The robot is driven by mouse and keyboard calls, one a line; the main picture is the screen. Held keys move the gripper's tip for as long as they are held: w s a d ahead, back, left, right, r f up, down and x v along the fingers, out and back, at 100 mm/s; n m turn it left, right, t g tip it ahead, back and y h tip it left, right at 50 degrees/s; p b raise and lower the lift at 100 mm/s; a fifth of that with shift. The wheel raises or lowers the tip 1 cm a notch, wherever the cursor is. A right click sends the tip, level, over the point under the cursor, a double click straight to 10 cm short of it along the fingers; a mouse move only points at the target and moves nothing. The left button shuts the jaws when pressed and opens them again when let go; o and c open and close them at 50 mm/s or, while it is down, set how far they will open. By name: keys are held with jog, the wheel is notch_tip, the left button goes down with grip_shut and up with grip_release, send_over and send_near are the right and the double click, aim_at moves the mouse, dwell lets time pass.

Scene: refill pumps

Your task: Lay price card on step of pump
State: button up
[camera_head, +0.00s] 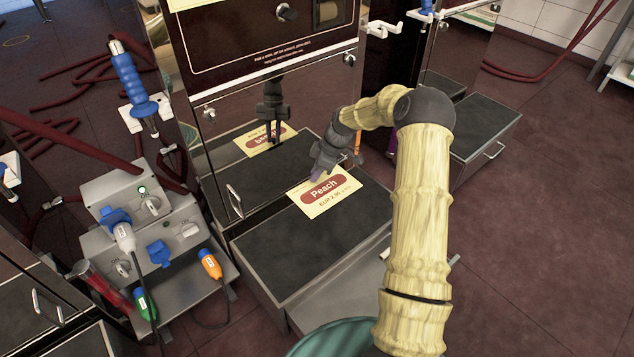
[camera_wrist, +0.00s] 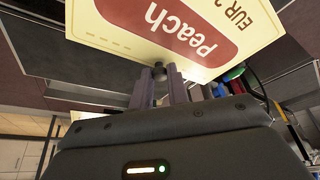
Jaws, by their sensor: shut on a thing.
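The price card (camera_head: 328,204) is pale yellow with a red "Peach" label and a EUR price. My gripper (camera_head: 318,174) is shut on the card's far edge. The wrist view shows the card (camera_wrist: 225,60) at the tips of my fingers (camera_wrist: 160,85), its printed face in view. The card is over the dark-topped step (camera_head: 275,252) of the pump (camera_head: 265,55). I cannot tell whether it touches the step. The pump's shiny lower panel mirrors the card and gripper.
Left of the step stands a grey socket box (camera_head: 125,195) with coloured plugs and cables. A second step (camera_head: 478,125) belongs to the pump at right. A blue-handled nozzle (camera_head: 132,82) hangs at left. Red hoses lie on the floor behind. The floor at right is clear.

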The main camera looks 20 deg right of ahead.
dwell(0.4)
notch_tip(320, 180, down, 14)
jog(key=b, duration=1.2)
jog(key=shift+f, duration=1)
dwell(0.5)
jog(key=o, duration=0.9)
jog(key=shift+d, duration=0.1)
